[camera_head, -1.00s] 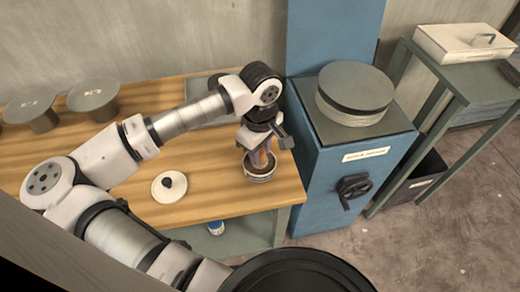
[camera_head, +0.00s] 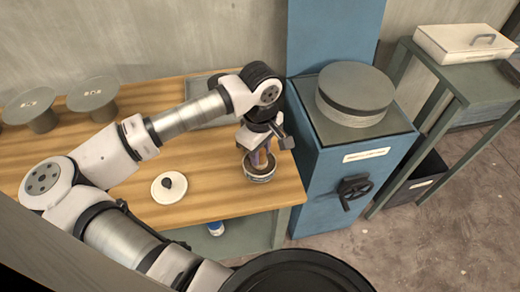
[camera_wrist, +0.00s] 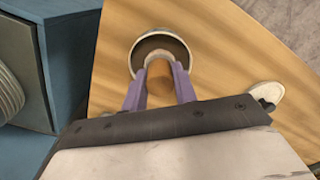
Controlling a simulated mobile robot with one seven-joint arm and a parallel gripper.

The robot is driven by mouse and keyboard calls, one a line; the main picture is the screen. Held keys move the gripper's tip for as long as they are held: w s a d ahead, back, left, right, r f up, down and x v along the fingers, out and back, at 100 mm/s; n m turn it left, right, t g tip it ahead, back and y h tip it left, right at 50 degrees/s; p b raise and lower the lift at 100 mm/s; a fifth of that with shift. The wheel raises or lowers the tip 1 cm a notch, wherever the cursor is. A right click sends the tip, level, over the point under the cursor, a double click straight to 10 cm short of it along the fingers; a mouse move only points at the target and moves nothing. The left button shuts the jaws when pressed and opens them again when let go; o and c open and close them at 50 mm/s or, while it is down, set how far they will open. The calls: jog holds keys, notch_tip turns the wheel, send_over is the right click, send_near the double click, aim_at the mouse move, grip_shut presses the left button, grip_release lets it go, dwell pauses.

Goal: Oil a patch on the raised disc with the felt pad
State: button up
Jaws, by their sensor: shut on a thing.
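The raised disc (camera_head: 357,88) is a thick grey round block with a flat top, on the blue stand to the right of the table. My gripper (camera_head: 262,152) points down over a small pale pot (camera_head: 258,178) at the table's right end. In the wrist view, my purple fingers (camera_wrist: 159,86) are shut on a brown wooden handle (camera_wrist: 160,78), which I take to be the felt pad's. The handle's far end is over or inside the pot's open mouth, with its brown inside around it. The felt itself is hidden.
A white lid with a dark knob (camera_head: 169,187) lies on the wooden table. Two grey round-topped stands (camera_head: 92,95) are at the back left. A green shelf (camera_head: 465,78) bears a white box (camera_head: 466,43).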

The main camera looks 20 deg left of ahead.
aim_at(261, 151)
jog(key=shift+r+p, duration=1)
jog(key=shift+r, duration=2.5)
jog(key=shift+d+f, duration=0.1)
